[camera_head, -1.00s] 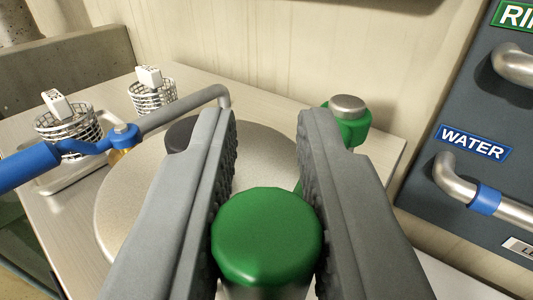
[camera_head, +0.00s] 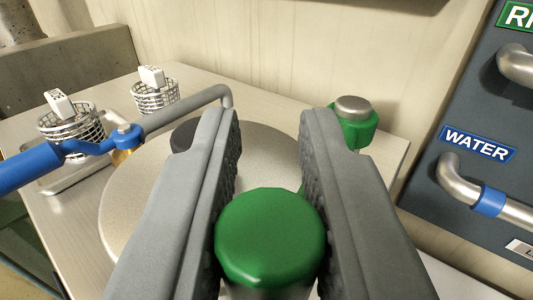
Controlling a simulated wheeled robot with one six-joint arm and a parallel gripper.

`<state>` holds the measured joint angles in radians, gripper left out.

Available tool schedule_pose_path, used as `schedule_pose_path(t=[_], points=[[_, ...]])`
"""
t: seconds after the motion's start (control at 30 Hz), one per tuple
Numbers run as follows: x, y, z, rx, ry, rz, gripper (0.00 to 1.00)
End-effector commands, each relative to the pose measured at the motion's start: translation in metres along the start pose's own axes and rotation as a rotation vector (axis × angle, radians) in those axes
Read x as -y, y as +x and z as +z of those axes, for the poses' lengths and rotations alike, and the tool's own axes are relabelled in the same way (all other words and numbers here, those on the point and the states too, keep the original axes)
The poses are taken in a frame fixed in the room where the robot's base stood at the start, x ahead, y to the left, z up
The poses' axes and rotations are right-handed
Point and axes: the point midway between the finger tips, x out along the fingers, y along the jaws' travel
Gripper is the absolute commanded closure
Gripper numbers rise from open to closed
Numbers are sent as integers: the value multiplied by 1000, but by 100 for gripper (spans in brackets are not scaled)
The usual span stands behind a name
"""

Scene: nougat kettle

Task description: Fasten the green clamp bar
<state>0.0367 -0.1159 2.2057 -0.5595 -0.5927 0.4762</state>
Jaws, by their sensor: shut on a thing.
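The green end of the clamp bar (camera_head: 270,238) fills the space between the fingers of my gripper (camera_head: 270,190) at the bottom middle. My gripper is shut on this green knob, one grey ridged finger on each side. A second green part with a metal cap (camera_head: 353,122) shows beyond the right finger, at the lid's far right. The round metallic kettle lid (camera_head: 140,190) lies below. The rest of the bar between the two green parts is mostly hidden by the right finger and the knob.
A blue-handled valve with a grey pipe (camera_head: 125,137) crosses the lid at left. Two wire baskets with white blocks (camera_head: 75,125), (camera_head: 154,97) stand behind it. A dark panel with a WATER label (camera_head: 478,144) and metal handles is at right.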

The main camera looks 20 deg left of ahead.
Motion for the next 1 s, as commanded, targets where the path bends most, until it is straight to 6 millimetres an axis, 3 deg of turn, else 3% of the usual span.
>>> schedule_pose_path(t=[0.37,0.4,0.5,0.83,1.0], points=[[-1,0,-2,-2,0,1,100],[-1,0,-2,-3,0,1,79],[-1,0,-1,-2,0,1,59],[0,-1,-1,-1,0,1,59],[0,-14,-1,-1,-1,1,59]])
